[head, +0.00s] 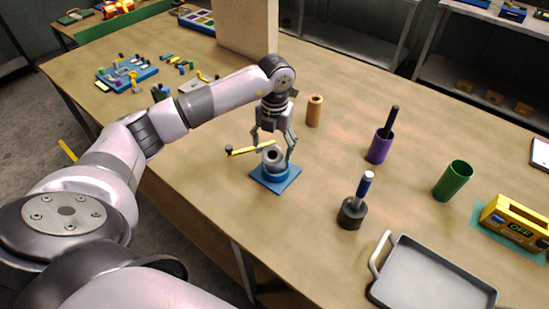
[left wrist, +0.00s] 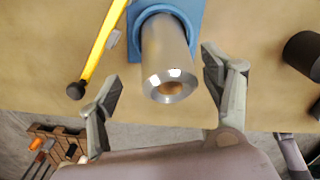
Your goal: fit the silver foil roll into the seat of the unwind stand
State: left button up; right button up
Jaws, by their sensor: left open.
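The silver foil roll (head: 274,156) stands on the blue unwind stand (head: 283,183) on the wooden table. In the left wrist view, the silver roll (left wrist: 165,45) shows its open end with a brown core, and its other end is within the rounded blue collar of the stand (left wrist: 196,14). How deep it sits is hidden. My left gripper (head: 273,150) is open around the roll, with one finger on each side and gaps visible in the left wrist view (left wrist: 160,80). My right gripper is not in view.
A yellow bar (head: 250,149) with a black knob lies beside the roll. A brown roll (head: 315,110), a purple cup (head: 379,148), a dark cylinder with a blue-handled tool (head: 351,214), a green cup (head: 453,181) and a grey tray (head: 388,289) stand to the right.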

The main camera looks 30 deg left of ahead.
aim_at(275, 153)
pick_arm(q)
jog(key=f, duration=0.1)
jog(key=f+p, duration=0.1)
jog(key=f, duration=0.1)
jog(key=f+p, duration=0.1)
jog(key=shift+d+f, duration=0.2)
jog(key=shift+d, duration=0.05)
jog(key=shift+f, duration=0.3)
jog(key=shift+c, duration=0.2)
jog(key=c, duration=1.3)
jog(key=shift+w+r, duration=0.1)
jog(key=shift+c, duration=0.9)
jog(key=shift+r, duration=0.1)
